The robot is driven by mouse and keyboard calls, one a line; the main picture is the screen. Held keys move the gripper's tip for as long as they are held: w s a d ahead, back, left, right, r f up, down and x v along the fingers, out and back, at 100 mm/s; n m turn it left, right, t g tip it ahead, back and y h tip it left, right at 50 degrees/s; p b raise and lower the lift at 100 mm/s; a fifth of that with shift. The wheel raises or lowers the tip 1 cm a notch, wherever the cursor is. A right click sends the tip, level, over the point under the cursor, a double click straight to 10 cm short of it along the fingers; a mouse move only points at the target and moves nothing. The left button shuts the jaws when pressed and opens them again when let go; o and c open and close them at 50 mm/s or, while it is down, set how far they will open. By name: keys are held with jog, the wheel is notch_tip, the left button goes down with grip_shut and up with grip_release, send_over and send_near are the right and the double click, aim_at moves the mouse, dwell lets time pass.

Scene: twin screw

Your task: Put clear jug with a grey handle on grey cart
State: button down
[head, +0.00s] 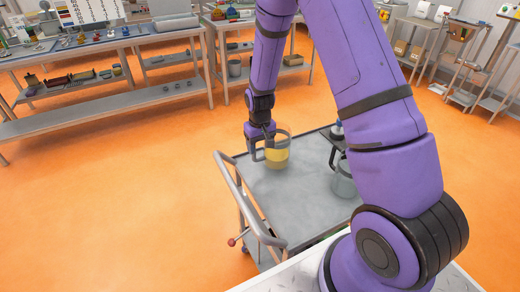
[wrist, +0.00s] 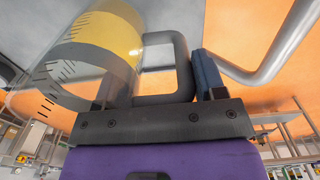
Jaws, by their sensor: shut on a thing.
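The clear jug (head: 278,154) holds yellow contents and is over the far left part of the grey cart's top (head: 290,205). It looks upright in the head view; I cannot tell whether its base touches the cart. My gripper (head: 262,143) is at the jug's left side, shut on its grey handle. In the wrist view the jug (wrist: 95,45) with dark scale marks is at upper left, and its grey handle (wrist: 183,65) is at my gripper's fingers (wrist: 160,82). My fingers partly hide the handle in the head view.
A grey-green container (head: 344,183) and a dark stand (head: 337,135) are on the cart's right side, partly behind my arm. The cart's rail (head: 240,195) runs along its left edge. The front middle of its top is clear. Laden benches (head: 100,45) stand behind.

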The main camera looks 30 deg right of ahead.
jog(key=shift+f, duration=1.15)
jog(key=shift+c, duration=0.9)
grip_release()
